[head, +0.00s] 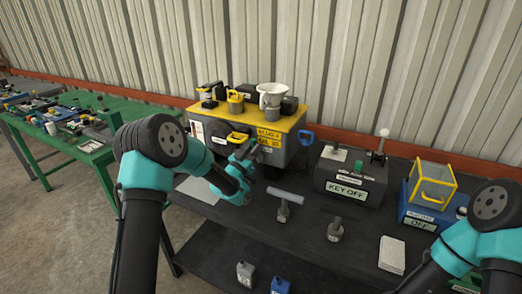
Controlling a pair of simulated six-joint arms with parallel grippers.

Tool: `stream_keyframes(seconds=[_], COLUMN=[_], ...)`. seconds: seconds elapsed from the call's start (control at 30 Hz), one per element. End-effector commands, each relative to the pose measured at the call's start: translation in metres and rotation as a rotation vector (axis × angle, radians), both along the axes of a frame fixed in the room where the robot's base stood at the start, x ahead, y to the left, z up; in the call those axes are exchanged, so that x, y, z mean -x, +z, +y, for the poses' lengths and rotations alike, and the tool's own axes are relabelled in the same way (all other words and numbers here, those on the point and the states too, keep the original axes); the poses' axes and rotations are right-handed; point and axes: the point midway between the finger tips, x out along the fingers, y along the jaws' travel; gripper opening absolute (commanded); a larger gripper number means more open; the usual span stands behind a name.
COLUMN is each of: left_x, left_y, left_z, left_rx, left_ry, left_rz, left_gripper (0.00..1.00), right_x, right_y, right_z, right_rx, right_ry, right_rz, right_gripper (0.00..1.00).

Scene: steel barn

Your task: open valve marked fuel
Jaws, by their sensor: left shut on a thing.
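A dark grey machine with a yellow top (268,117) stands at the back of the black table. Its front bears yellow labels (268,138), a yellow handle (237,138) and a blue handle (306,138) at its right side. I cannot read a fuel mark on it. My left gripper (252,155) is at the machine's front, just below and right of the yellow handle. It is shut on a part there, which the gripper itself mostly hides. My right arm comes in from the right, and its gripper is out of view.
Right of the machine stand a box marked KEY OFF (345,190) with levers and a blue box (425,212) with a yellow guard. Two hammer-like tools (284,208) and a white pad (392,254) lie in front. A green table (75,148) stands at left.

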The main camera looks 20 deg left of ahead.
Motion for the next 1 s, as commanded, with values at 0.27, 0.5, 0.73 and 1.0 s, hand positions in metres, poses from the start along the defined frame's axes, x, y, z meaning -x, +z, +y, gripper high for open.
stream_keyframes(seconds=[0.27, 0.5, 0.73, 1.0], left_x=[0.0, 0.0, 0.0, 0.016], left_y=[-0.001, 0.0, 0.0, -0.008], left_z=[0.0, 0.0, 0.0, 0.008], left_rx=[0.005, 0.003, 0.002, 0.002], left_ry=[0.0, 0.0, -0.001, 0.001], left_rz=[0.002, 0.001, 0.001, 0.003], left_gripper=[0.19, 0.42, 0.42, 0.42], right_x=[0.0, 0.0, 0.0, 0.0], right_y=[0.0, 0.0, 0.0, 0.0], right_z=[0.0, 0.0, 0.0, 0.0], right_rx=[0.0, 0.0, 0.0, 0.0], right_ry=[0.0, 0.0, 0.0, 0.0], right_rz=[0.0, 0.0, 0.0, 0.0], right_gripper=[0.43, 0.43, 0.43, 0.43])
